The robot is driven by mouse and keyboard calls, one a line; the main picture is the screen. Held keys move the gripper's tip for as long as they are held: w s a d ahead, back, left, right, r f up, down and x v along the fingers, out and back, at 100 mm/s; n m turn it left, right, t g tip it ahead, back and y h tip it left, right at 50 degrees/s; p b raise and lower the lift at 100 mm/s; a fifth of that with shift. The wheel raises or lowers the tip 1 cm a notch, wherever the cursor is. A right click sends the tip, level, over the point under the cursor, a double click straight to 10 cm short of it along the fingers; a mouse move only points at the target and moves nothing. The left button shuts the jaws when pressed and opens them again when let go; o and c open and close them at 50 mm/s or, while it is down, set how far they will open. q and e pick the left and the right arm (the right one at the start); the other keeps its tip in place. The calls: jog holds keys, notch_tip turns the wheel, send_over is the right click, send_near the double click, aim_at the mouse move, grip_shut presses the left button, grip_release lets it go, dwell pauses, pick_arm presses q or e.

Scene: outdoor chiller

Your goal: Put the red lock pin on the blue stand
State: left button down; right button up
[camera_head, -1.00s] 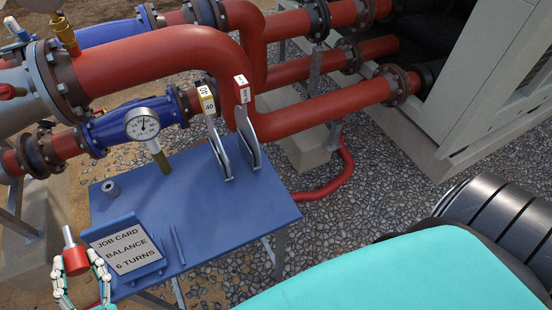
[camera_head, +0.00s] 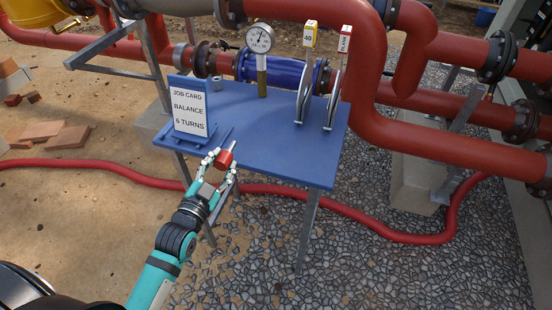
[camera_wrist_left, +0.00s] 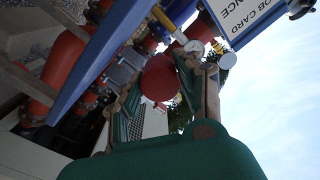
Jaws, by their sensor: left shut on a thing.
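The red lock pin (camera_head: 224,160) has a red cylindrical body and a thin silver shank pointing up. My left gripper (camera_head: 221,162) is shut on its red body, at the near edge of the blue stand (camera_head: 285,150). The stand is a blue table on metal legs. I cannot tell whether the pin is over the tabletop or just in front of it. In the left wrist view, the pin's round red end (camera_wrist_left: 160,78) sits between the fingers, and the blue stand's edge (camera_wrist_left: 100,55) runs diagonally beside them. My right gripper is not in view.
The job card (camera_head: 189,112) leans on a blue holder at the table's left. Two upright tagged plates (camera_head: 304,98) and a dial gauge (camera_head: 260,40) stand at the back. The middle and right front of the tabletop are clear. A red hose (camera_head: 110,172) runs on the ground behind the legs.

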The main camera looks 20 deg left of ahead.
pick_arm(q)
jog(key=p, duration=0.1)
send_over(273, 159)
jog(key=shift+f, duration=0.55)
notch_tip(273, 159, down, 4)
jog(key=shift+r, duration=0.25)
jog(key=shift+f, duration=0.1)
